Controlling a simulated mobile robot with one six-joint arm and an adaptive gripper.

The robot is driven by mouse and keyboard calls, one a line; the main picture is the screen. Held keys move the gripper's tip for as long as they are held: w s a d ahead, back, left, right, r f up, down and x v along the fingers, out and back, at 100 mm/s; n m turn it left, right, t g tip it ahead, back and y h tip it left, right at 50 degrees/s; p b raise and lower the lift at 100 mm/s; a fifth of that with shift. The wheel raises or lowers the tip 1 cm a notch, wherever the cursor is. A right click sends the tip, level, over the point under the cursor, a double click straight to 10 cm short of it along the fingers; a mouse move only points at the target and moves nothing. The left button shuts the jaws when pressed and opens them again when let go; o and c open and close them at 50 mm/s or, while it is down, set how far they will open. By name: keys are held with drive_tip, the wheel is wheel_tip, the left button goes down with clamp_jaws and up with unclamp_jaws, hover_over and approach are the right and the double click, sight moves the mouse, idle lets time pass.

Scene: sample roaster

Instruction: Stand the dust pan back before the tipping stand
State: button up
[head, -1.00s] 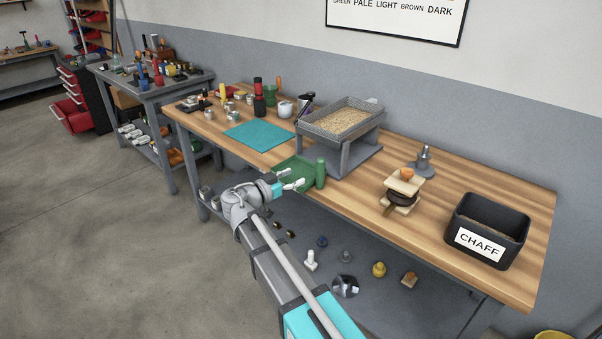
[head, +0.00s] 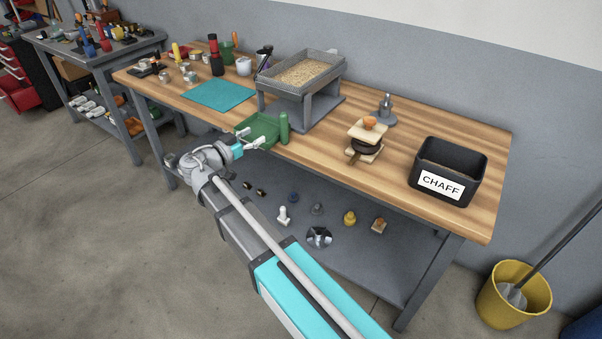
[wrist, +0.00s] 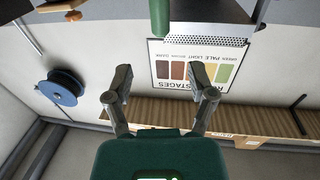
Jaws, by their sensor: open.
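The green dust pan (head: 243,126) lies at the front edge of the wooden bench, just before the grey tipping stand (head: 327,108). Its thick green handle (head: 284,128) stands up at the pan's right side; the handle also shows at the top of the wrist view (wrist: 160,18). My gripper (head: 267,141) is at the bench's front edge, close in front of the pan and left of the handle. In the wrist view, its two fingers (wrist: 160,88) are wide apart with nothing between them, and the handle is beyond the fingertips. My gripper hides part of the pan.
A mesh-sided tray of beans (head: 303,73) sits on the stand. A teal mat (head: 219,95) lies to the left. A wooden piece with a dark round part (head: 367,146) and the black CHAFF bin (head: 450,170) are to the right. Several small parts lie on the lower shelf (head: 345,265).

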drive_tip(key=s+d+f+n+g+y, duration=0.2)
drive_tip(key=s+d+f+g, duration=0.15)
drive_tip(key=d+f, duration=0.45)
drive_tip(key=s+d+f+n+g+y, duration=0.1)
drive_tip(key=s+d+f+g+y, duration=0.25)
drive_tip(key=d, duration=0.75)
drive_tip(key=s+d+f+n+g+y, duration=0.2)
drive_tip(key=s+d+f+n+y, duration=0.1)
drive_tip(key=s, duration=0.2)
drive_tip(key=s+d+f+n+g+y, duration=0.3)
drive_tip(key=s+f+y, duration=0.1)
drive_tip(key=s, duration=0.2)
drive_tip(key=shift+s+d+g, duration=0.2)
drive_tip(key=shift+d+g, duration=0.1)
drive_tip(key=shift+d, duration=0.05)
drive_tip(key=shift+y, duration=0.25)
wheel_tip(320, 180, up, 19)
drive_tip(key=p, duration=1.9)
drive_tip(key=shift+f, duration=0.1)
